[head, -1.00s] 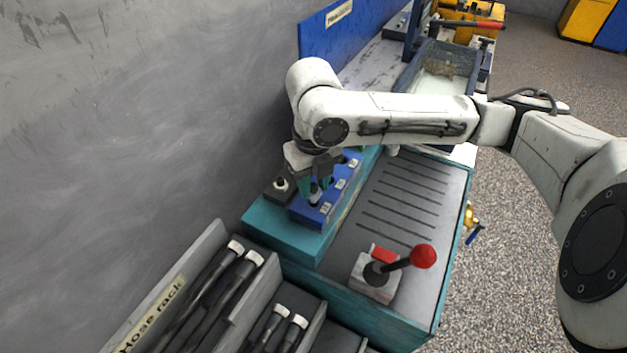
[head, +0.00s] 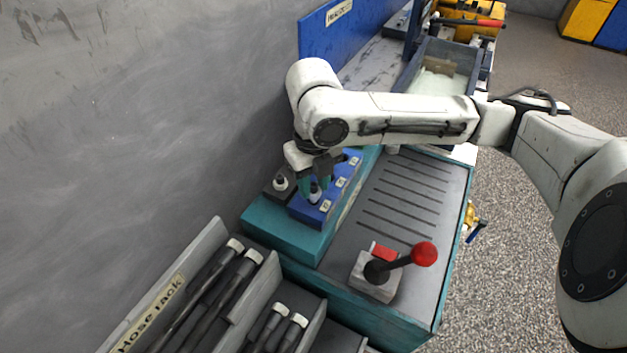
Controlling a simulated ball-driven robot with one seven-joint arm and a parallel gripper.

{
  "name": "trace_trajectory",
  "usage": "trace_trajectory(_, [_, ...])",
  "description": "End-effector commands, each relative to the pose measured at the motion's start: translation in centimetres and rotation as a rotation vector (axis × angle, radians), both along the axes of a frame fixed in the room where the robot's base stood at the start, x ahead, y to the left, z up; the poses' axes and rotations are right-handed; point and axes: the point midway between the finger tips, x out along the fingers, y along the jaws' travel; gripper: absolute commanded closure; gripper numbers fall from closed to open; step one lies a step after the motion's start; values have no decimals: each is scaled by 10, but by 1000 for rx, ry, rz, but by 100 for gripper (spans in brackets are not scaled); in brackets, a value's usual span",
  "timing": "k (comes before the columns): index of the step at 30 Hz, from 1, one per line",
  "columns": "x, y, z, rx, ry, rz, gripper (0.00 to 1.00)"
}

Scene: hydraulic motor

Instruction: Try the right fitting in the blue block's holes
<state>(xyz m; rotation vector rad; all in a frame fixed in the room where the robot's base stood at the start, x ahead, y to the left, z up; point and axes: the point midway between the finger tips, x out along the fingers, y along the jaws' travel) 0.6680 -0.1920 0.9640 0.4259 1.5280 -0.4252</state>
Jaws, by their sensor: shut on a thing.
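The blue block (head: 309,213) sits on the teal bench step along the wall, with a row of holes and small white labels. My gripper (head: 316,184) points down over its near end. Its teal fingertips are shut on a pale grey fitting with a dark top (head: 315,194). The fitting is at the block's nearest hole; I cannot tell how far in it sits. Another fitting (head: 280,183) stands upright in a dark holder (head: 279,193) just left of the block. My gripper hides part of the block's middle.
A lever with a red knob (head: 424,254) stands on the grey slotted bench top (head: 400,205), nearer me. A hose rack (head: 150,318) with several hoses is at the lower left. The grey wall is close on the left. A tray (head: 437,70) is at the back.

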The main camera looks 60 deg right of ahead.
Motion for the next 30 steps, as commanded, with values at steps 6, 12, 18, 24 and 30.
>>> trace_trajectory(6, [0, 0, -5, 0, 0, 0, 100])
trace_trajectory(12, [0, 0, -9, 0, 0, 0, 100])
trace_trajectory(18, [0, 0, -12, 0, 0, 0, 100])
trace_trajectory(24, [0, 0, -16, 0, 0, 0, 100])
trace_trajectory(30, [0, 0, -19, 0, 0, 0, 100])
